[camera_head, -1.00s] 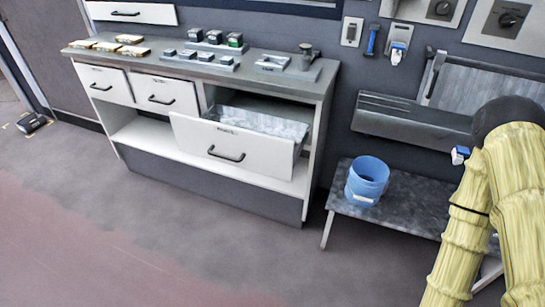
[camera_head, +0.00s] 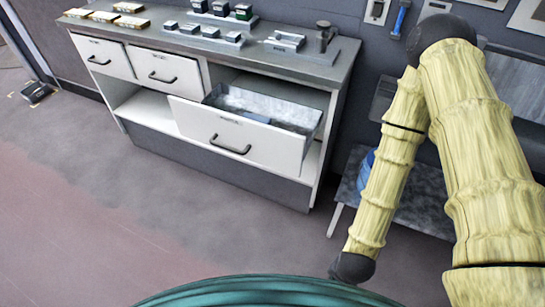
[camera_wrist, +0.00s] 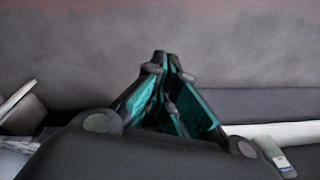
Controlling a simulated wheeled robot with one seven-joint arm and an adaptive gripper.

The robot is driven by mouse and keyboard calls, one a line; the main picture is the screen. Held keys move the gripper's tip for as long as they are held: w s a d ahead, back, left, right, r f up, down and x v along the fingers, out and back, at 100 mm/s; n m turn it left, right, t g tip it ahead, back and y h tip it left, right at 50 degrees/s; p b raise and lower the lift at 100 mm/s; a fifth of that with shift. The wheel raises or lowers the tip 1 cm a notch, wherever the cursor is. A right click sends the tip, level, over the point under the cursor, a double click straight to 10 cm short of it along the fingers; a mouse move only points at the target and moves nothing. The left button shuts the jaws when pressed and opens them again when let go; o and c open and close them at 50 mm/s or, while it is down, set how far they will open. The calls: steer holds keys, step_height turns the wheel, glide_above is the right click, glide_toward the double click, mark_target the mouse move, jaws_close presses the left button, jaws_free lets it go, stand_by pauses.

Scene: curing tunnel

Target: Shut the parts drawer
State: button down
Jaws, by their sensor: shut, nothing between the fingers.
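The parts drawer (camera_head: 265,144) is the wide white one on the right side of the workbench. It is pulled out, with its grey inside showing. Its dark bar handle (camera_head: 230,146) is on the front, below a small label. My arm reaches down on the right of the head view, apart from the drawer. My gripper is not clearly visible there. In the wrist view my gripper (camera_wrist: 162,60) is shut and empty, its teal and black fingers meeting at the tips over bare floor. The drawer cannot be made out in the wrist view.
Two smaller white drawers (camera_head: 134,65) sit left of the open one. The workbench top (camera_head: 262,57) carries small blocks and fixtures. A low grey bench (camera_head: 419,210) with a mostly hidden blue bucket (camera_head: 366,172) stands behind my arm. The floor before the drawer is clear.

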steer(key=w+a+r+m+t+p, duration=0.2)
steer(key=w+a+r+m, duration=1.1)
steer(key=m, duration=0.4)
steer(key=w+a+r+m+p, duration=0.1)
steer(key=a+r+m, duration=0.2)
steer(key=r+m, duration=0.3)
steer(key=w+a+r+m+g+h+p, duration=0.1)
steer(key=w+a+r+m, duration=0.15)
steer(key=r+m, duration=0.4)
steer(key=w+a+r+m+p, duration=0.1)
steer(key=a+r+m, duration=0.3)
steer(key=r, duration=0.5)
glide_toward(278, 162)
steer(key=s+f, duration=0.3)
steer(key=f, duration=0.2)
steer(key=shift+w+d+n+p, duration=0.3)
steer(key=shift+w+d, duration=0.2)
steer(key=shift+w, duration=0.2)
